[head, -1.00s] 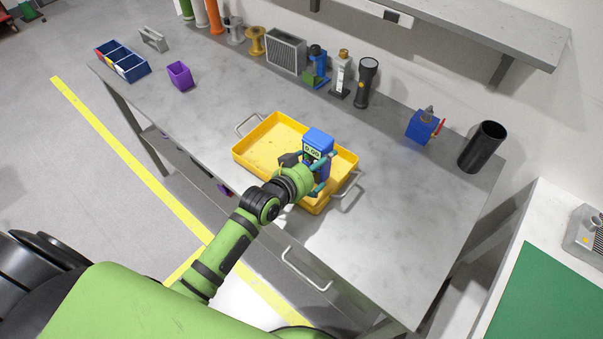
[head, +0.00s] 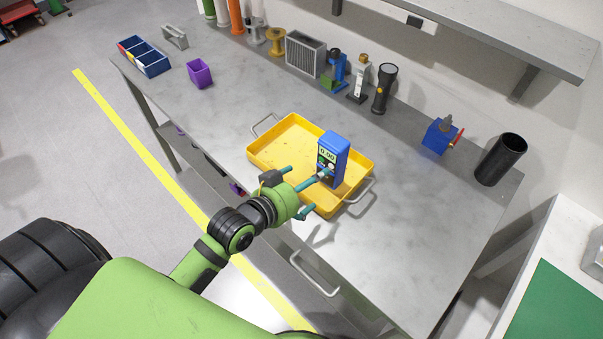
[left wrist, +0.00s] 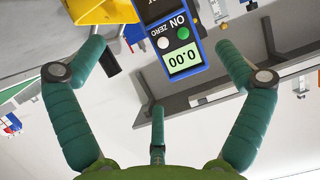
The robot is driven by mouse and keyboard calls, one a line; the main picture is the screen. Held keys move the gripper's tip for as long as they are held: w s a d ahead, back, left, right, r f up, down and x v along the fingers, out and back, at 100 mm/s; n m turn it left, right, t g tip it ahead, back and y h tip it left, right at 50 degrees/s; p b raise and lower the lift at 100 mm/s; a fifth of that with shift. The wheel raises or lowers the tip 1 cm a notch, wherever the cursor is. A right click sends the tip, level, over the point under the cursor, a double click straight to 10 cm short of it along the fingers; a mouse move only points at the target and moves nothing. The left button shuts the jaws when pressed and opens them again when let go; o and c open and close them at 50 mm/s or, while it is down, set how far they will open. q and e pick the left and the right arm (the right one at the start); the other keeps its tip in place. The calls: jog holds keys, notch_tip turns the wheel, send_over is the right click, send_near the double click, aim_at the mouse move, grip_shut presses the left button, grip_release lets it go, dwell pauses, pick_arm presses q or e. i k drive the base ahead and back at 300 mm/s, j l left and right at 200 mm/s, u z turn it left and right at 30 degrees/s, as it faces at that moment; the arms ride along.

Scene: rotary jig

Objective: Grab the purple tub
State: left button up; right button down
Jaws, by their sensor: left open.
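The purple tub (head: 200,74) is a small open-topped container at the back left of the grey bench, right of the blue divided bin. It does not show in the left wrist view. My left gripper (head: 314,194) is open and empty, with teal fingers, at the near side of the yellow tray (head: 262,160), far from the tub. A blue meter (head: 334,152) with a 0.00 display stands upright in the tray just beyond the fingers. In the left wrist view the meter (left wrist: 172,35) shows beyond my spread fingers (left wrist: 163,48). My right gripper is not in view.
The blue divided bin (head: 144,57) and a grey bracket (head: 174,37) are near the tub. Spools, a grey filter box (head: 305,54) and a flashlight (head: 385,88) line the back. The bench between the tub and tray is clear.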

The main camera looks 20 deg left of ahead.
aim_at(198, 73)
jog(key=u, duration=1.45)
